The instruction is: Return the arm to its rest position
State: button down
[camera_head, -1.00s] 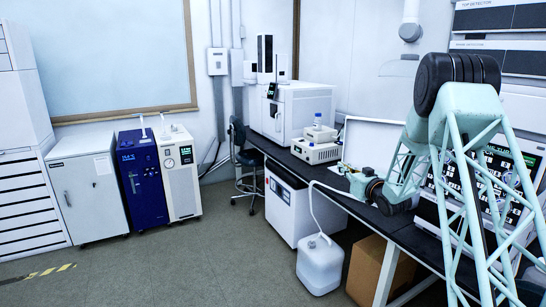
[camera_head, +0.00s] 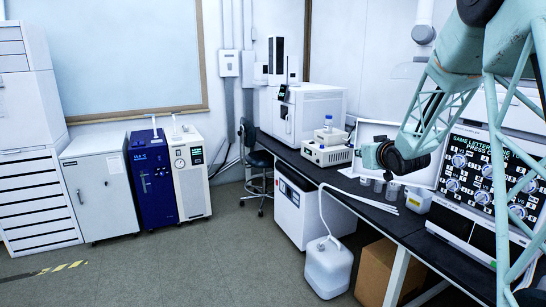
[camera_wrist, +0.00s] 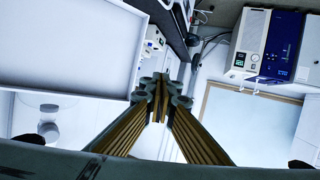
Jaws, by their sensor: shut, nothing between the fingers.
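My teal lattice arm (camera_head: 440,105) is raised over the right part of the black bench in the head view. Its dark wrist joint (camera_head: 408,160) is in front of the white panel, above the bench top. The fingers cannot be made out in the head view. In the wrist view my gripper (camera_wrist: 160,88) shows from behind, with its two brown-ribbed fingers meeting at the tips. It is shut and empty, with nothing touching its tips.
The black bench (camera_head: 340,180) carries glass beakers (camera_head: 379,186), a yellow-labelled container (camera_head: 418,200), a white instrument (camera_head: 326,154) and a knobbed console (camera_head: 478,185) close to my arm. A white jug (camera_head: 328,265) and cardboard box (camera_head: 376,270) are on the floor.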

jog(key=s+a+r+m+g+h, duration=0.1)
jog(key=s+a+r+g, duration=0.15)
jog(key=s, duration=0.75)
jog(key=s+a+r+g, duration=0.1)
jog(key=s+r, duration=0.2)
jog(key=s, duration=0.8)
jog(key=s+a+r+m+g+h, duration=0.1)
jog(key=s+r+g, duration=0.15)
jog(key=s, duration=0.75)
jog(key=s+a+f+g, duration=0.1)
jog(key=s+a, duration=0.1)
jog(key=s, duration=1.2)
jog(key=s+a+f+g, duration=0.2)
jog(key=s+a, duration=0.1)
jog(key=s, duration=1.1)
jog(key=s+a+f+g+y, duration=0.1)
jog(key=s+a, duration=0.2)
jog(key=s, duration=1.2)
jog(key=shift+f+g, duration=0.3)
jog(key=shift+f, duration=0.1)
jog(key=shift+w+a, duration=0.1)
jog(key=shift+a, duration=0.1)
